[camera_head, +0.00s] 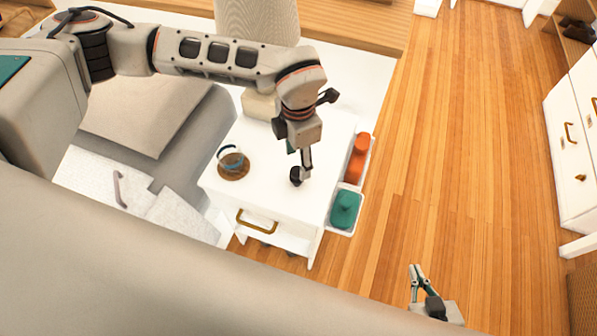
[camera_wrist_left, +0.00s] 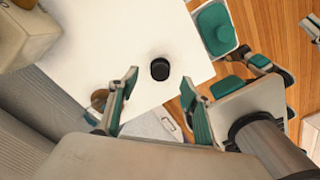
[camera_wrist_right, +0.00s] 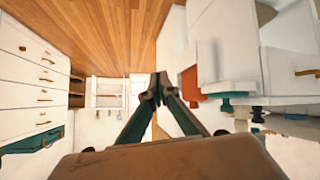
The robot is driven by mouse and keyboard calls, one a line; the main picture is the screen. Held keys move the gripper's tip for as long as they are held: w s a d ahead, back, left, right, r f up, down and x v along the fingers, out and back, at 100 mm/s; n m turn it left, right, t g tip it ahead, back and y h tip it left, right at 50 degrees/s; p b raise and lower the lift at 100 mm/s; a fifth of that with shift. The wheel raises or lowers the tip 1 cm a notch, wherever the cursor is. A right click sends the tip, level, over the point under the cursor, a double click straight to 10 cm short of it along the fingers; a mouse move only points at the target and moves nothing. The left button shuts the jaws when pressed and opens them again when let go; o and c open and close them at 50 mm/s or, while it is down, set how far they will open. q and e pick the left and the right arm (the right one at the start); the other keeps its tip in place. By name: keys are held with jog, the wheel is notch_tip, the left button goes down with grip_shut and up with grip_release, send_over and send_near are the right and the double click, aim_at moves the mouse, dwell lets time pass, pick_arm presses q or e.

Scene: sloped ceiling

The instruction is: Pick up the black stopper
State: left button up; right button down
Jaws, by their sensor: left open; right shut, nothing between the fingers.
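The black stopper (camera_wrist_left: 160,69) is a small round dark piece standing on the white cabinet top (camera_wrist_left: 95,55). In the head view the stopper (camera_head: 295,176) shows as a dark shape right at the end of my left gripper (camera_head: 300,167), partly overlapped by it. In the left wrist view my left gripper (camera_wrist_left: 159,88) is open, with its teal-padded fingers apart. The stopper lies just beyond the fingertips, between their lines, and is not held. My right gripper (camera_head: 415,268) is shut and empty, low over the floor at right; its fingertips meet in the right wrist view (camera_wrist_right: 160,90).
A glass cup (camera_head: 230,157) on a brown coaster stands left of the stopper. White bins on the cabinet's right side hold an orange item (camera_head: 358,158) and a teal item (camera_head: 344,209). A beige lamp (camera_head: 258,20) is behind. The wooden floor (camera_head: 450,150) at right is clear.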

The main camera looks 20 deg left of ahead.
aim_at(297, 171)
pick_arm(q)
notch_tip(297, 171, down, 8)
jog(key=shift+s+a+r+b, duration=0.15)
jog(key=shift+r+b, duration=0.1)
jog(key=shift+b, duration=0.45)
jog(key=shift+r, duration=0.1)
jog(key=c, duration=0.9)
